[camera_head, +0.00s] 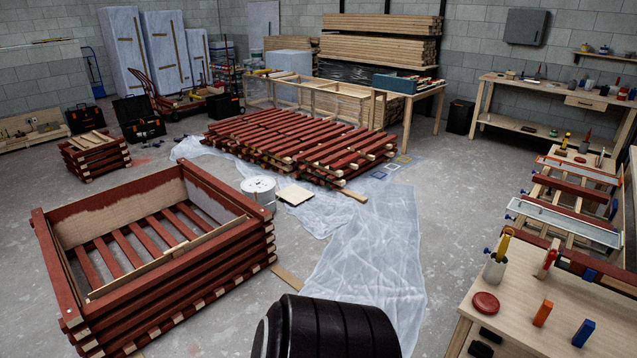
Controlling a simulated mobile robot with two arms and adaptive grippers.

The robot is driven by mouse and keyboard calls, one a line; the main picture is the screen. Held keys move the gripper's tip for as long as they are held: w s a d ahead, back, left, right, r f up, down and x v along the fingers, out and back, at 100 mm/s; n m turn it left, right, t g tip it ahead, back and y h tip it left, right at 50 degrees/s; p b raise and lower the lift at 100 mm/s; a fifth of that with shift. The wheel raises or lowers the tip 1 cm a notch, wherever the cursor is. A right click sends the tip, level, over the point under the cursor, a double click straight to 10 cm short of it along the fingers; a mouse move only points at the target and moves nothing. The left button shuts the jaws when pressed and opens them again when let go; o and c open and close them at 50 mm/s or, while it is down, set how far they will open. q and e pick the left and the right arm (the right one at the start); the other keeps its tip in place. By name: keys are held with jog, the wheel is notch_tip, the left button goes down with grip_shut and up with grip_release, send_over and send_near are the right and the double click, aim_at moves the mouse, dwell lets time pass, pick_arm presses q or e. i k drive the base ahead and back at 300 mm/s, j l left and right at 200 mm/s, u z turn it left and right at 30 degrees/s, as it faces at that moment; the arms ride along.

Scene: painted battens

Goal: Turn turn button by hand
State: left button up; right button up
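I cannot make out a turn button for certain in the head view. A closed grey wall box (525,27) hangs at the upper right, too far off to show any small catch on it. A red disc (486,303) lies flat on the near workbench at the right; I cannot tell what it is. Neither of my grippers shows. A black rounded part of my own body fills the bottom middle and hides the floor there.
A slatted red-brown crate (154,262) stands at left front. Painted battens (290,140) are stacked mid-room on plastic sheeting (370,260), beside a white bucket (258,190). The near workbench (555,300) holds tools and a cup. Grey floor shows between the crate and the sheeting.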

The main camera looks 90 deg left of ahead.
aim_at(177, 248)
jog(key=k+j+u, duration=0.15)
jog(key=u, duration=0.3)
jog(key=j+u, duration=0.4)
jog(key=k+j+u, duration=0.1)
jog(key=j+u, duration=0.55)
jog(key=u, duration=0.25)
jog(key=j+u, duration=0.4)
jog(key=i+l, duration=0.05)
jog(key=l, duration=0.05)
